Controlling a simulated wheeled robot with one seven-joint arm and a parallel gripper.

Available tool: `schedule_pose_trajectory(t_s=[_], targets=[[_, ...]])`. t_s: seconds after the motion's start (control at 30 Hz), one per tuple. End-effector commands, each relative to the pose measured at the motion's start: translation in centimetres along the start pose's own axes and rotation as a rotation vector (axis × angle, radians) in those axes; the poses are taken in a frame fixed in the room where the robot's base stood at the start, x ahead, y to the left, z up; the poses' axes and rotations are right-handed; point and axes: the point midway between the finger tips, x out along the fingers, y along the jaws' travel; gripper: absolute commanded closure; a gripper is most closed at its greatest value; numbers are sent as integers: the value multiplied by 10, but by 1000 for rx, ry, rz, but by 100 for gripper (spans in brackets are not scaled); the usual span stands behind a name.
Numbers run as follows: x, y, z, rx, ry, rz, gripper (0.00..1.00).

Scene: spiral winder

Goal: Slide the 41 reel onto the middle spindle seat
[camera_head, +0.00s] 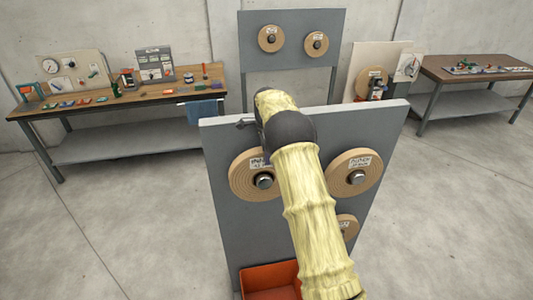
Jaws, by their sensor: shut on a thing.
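My arm comes up from the lower right across the grey panel (385,135). Only a small dark part of my gripper (246,123) shows near the panel's top edge; it is shut, and the thing in it is hidden behind my arm. A tan reel (237,180) with a white label sits around a metal spindle at the panel's left. Another labelled reel (365,183) sits around a spindle at the right. A smaller reel (347,230) is lower right, partly covered by my arm. Label numbers are too small to read. The panel's middle, with any spindle seat there, is hidden.
An orange bin (270,280) stands at the panel's foot. A far grey panel (292,20) carries two small reels. A cluttered workbench (100,103) is at the left and another (470,72) at the right. Bare floor (130,220) lies left of the panel.

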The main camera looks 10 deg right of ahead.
Motion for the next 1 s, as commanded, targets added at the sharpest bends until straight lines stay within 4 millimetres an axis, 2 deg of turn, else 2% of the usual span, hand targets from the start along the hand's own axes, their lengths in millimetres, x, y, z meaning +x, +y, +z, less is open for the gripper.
schedule_pose_trajectory(t_s=[0.53,1.0], targets=[[-4,2,0,0,-1,-11,100],[-1,34,0,0,0,-9,100]])
